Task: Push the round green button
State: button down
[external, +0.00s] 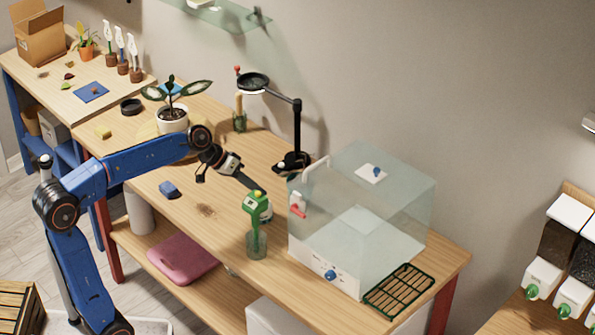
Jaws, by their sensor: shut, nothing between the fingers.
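My gripper (262,191) is shut and empty above the wooden bench (215,233). Its tip points down and right, just over a green handheld device (257,204) that stands upright in a clear cup. From this view I cannot tell whether the tip touches the device. No round green button can be clearly made out at this size. Round green knobs (533,292) show on the dispensers at the lower right, far from my gripper.
A clear box (390,215) with a blue dial and red tap stands right of my gripper. A magnifier stand (296,130) is behind it. A potted plant (172,118) stands near my arm. A blue block (169,189) lies on the bench. A dark green rack (399,290) lies at the right end.

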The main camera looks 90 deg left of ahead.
jog(key=shift+f, duration=0.15)
jog(key=shift+f, duration=0.25)
jog(key=shift+f, duration=0.25)
dwell(0.5)
jog(key=shift+r, duration=0.7)
jog(key=shift+r, duration=3)
